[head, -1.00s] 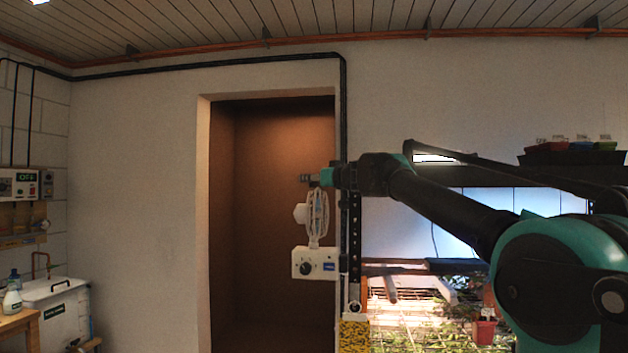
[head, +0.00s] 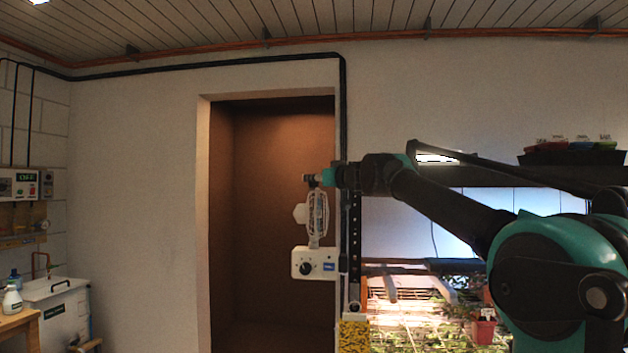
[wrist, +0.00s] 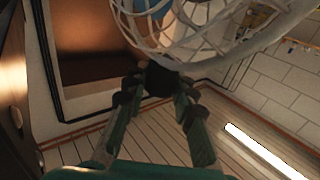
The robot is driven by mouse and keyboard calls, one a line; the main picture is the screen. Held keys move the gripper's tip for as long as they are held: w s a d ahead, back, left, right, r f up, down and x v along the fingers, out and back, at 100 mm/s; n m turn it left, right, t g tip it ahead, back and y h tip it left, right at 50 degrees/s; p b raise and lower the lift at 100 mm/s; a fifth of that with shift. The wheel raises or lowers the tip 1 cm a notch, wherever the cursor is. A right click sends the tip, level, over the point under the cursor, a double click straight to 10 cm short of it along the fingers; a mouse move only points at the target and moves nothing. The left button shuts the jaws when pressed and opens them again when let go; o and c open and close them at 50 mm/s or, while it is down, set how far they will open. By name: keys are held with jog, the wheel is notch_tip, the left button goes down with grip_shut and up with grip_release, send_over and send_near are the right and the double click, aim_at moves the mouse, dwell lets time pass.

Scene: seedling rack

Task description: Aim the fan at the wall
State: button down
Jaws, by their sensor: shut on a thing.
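The fan (head: 317,218) has a white round wire guard, seen nearly edge-on, above a white box (head: 314,263) with a dark knob and a blue label. It stands in front of the brown doorway, beside the black perforated post. My gripper (head: 318,179) is at the top of the guard. In the wrist view, my gripper (wrist: 158,84) is shut on a dark part at the guard's edge, and the fan's white cage (wrist: 215,38) fills the top. Exactly which part is held is partly hidden by the fingers. The pale wall (head: 135,170) lies left of the doorway.
A plant rack (head: 440,268) with lit shelves and seedlings stands at the right, behind my arm. A yellow speckled block (head: 354,335) is at the post's foot. A white bin (head: 60,310) and a wooden table (head: 18,325) stand at the far left.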

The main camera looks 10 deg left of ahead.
jog(key=shift+n+g+y, duration=0.5)
jog(key=shift+y, duration=0.1)
jog(key=c, duration=1.2)
grip_release()
jog(key=v, duration=1.2)
